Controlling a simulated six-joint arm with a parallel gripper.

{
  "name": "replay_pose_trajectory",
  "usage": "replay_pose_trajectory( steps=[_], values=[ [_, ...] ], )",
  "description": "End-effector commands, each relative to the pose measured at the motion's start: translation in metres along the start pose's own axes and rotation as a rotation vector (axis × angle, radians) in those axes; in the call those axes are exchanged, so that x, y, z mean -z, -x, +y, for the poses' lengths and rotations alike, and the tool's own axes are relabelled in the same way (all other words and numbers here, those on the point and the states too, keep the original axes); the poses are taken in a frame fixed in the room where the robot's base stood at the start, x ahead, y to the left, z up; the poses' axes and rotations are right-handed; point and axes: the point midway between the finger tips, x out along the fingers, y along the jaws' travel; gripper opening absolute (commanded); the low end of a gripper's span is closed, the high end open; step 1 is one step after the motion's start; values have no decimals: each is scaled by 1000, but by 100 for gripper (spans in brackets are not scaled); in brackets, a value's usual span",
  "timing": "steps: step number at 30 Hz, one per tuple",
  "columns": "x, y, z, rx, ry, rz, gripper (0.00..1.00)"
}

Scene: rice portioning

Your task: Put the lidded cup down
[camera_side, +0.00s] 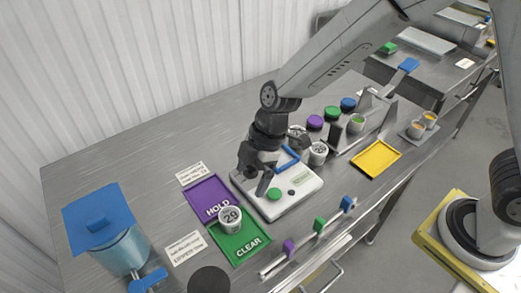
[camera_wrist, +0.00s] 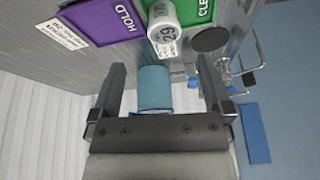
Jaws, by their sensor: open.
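A small white cup (camera_side: 230,219) marked 29 stands upright at the border of the green CLEAR mat (camera_side: 240,241) and the purple HOLD mat (camera_side: 208,195). Its top looks white; I cannot tell whether that is a lid. The cup also shows in the wrist view (camera_wrist: 164,30), beyond the fingertips. My gripper (camera_side: 258,182) is open and empty, above the white device and apart from the cup. In the wrist view its two fingers (camera_wrist: 161,72) are spread wide with nothing held between them.
A blue-topped container (camera_side: 125,250) stands at the front left. The white device (camera_side: 290,200) lies under my gripper. Purple (camera_side: 315,122), green and blue round pieces, other cups (camera_side: 318,153) and a yellow tray (camera_side: 376,158) are to the right. The table's back left is clear.

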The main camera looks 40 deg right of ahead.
Motion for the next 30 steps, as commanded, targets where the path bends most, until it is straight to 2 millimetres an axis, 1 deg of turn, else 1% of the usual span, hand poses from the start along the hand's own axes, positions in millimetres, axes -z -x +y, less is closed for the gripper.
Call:
replay_pose_trajectory(
  steps=[7,14,18,24,27,30],
  values=[
    [-51,28,1,-75,-293,-61,100],
    [-104,55,-7,-172,-620,-106,100],
    [-135,70,-15,-237,-815,-120,100],
    [-174,88,-32,-333,-1086,-120,100],
    [-190,95,-41,-375,-1205,-113,100],
    [-201,100,-48,-409,-1296,-104,100]
  ],
)
